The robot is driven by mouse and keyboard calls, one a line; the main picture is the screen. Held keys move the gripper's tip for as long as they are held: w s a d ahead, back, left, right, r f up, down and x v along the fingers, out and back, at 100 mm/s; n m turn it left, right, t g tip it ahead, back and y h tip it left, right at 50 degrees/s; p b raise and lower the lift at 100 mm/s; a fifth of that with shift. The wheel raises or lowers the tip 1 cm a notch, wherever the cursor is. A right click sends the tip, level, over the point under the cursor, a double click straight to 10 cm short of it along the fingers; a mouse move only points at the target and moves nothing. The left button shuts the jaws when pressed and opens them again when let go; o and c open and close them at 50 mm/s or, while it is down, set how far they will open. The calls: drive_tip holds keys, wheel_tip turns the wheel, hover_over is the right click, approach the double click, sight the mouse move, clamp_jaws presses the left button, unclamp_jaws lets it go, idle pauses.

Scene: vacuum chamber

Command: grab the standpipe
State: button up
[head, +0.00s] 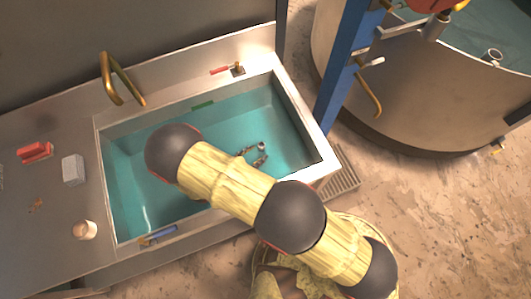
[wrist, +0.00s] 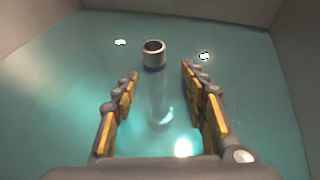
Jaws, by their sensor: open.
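The standpipe (wrist: 153,60) stands upright in the teal basin in the wrist view. It has a hollow metal top ring with a dark band under it, and its lower part looks pale and see-through. In the head view its small round top (head: 261,146) shows in the sink, beside my gripper's fingertips. My gripper (wrist: 160,73) is open and empty. Its two yellow-padded fingers point toward the pipe, one on each side in the wrist view, with the top ring slightly beyond the tips. My arm hides part of the sink in the head view.
The sink (head: 319,153) has pale raised walls around my gripper. A brass faucet (head: 108,80) and a red-handled valve (head: 237,70) are at its back edge. A red block (head: 35,152), white block (head: 73,169) and cup (head: 85,231) sit on the left counter. A blue post (head: 344,70) stands right.

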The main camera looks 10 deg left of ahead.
drive_tip(key=shift+w+d+f+b, duration=0.3)
drive_tip(key=shift+w+f+b, duration=0.1)
drive_tip(key=shift+f, duration=0.3)
drive_tip(key=x, duration=0.7)
drive_tip(key=shift+w, duration=0.5)
drive_tip(key=shift+r, duration=0.1)
drive_tip(key=shift+c, duration=0.3)
clamp_jaws()
drive_tip(key=shift+a, duration=0.1)
